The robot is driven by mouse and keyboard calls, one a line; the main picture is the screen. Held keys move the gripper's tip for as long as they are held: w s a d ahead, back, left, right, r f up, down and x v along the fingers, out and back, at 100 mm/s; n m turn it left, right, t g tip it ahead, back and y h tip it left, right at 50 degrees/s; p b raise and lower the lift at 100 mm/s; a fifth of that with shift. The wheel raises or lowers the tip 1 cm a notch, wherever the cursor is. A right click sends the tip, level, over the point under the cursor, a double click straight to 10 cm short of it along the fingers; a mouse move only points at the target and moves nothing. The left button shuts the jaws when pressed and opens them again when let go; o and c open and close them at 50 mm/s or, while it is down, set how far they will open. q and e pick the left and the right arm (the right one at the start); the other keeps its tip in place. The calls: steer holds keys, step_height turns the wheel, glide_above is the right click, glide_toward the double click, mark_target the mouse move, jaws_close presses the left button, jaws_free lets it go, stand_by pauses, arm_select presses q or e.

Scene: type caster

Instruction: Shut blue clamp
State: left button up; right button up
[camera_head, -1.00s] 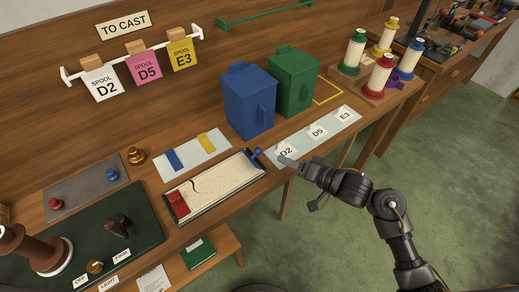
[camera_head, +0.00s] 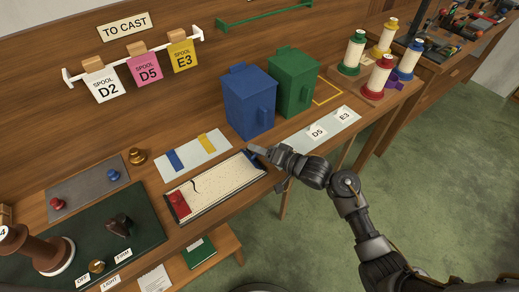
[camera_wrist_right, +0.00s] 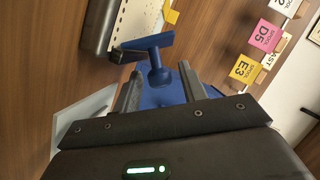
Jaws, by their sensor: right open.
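The blue clamp (camera_wrist_right: 152,60) shows in the right wrist view as a blue T-shaped lever with a round base, at the end of the long tray. It sits between and just beyond the fingers of my right gripper (camera_wrist_right: 156,92), which are apart on either side of it. I cannot tell whether they touch it. In the head view my right gripper (camera_head: 258,152) is at the right end of the cream tray (camera_head: 215,187) and mostly hides the clamp. A red clamp (camera_head: 178,203) is at the tray's left end. My left gripper is not in view.
A blue bin (camera_head: 248,100) and a green bin (camera_head: 293,80) stand behind the tray. A label strip (camera_head: 333,124) lies to the right. Thread spools (camera_head: 376,77) stand at the far right. A grey mat with knobs (camera_head: 88,187) lies left.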

steer(key=shift+w+a, duration=0.15)
steer(key=shift+a, duration=0.05)
